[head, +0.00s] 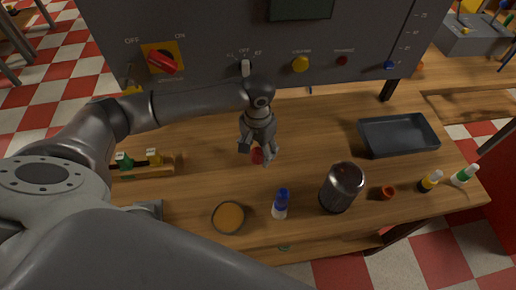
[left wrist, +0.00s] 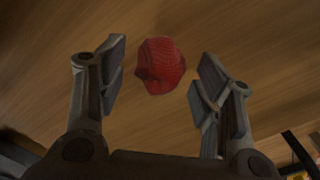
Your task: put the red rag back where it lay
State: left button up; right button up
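The red rag (left wrist: 160,66) is a small crumpled bundle on the wooden table; in the left wrist view it sits between and slightly beyond the spread fingers. In the head view a bit of the rag (head: 257,155) shows between the fingers of my left gripper (head: 259,158), which partly hide it. My left gripper (left wrist: 159,90) is open, pointing down over the rag, with a visible gap on both sides of it. My right gripper is not in view.
A dark tray (head: 437,148) lies at the right of the table. A dark metal canister (head: 341,188), a blue-capped bottle (head: 281,203) and a round dish (head: 228,217) stand along the front. A control panel (head: 205,50) rises behind. Table left of the tray is clear.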

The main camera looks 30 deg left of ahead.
aim_at(258, 149)
pick_arm(q)
jog(key=shift+o, duration=0.2)
jog(key=shift+r, duration=0.55)
notch_tip(258, 149, up, 11)
jog(key=b, duration=0.3)
jog(key=shift+r, duration=0.1)
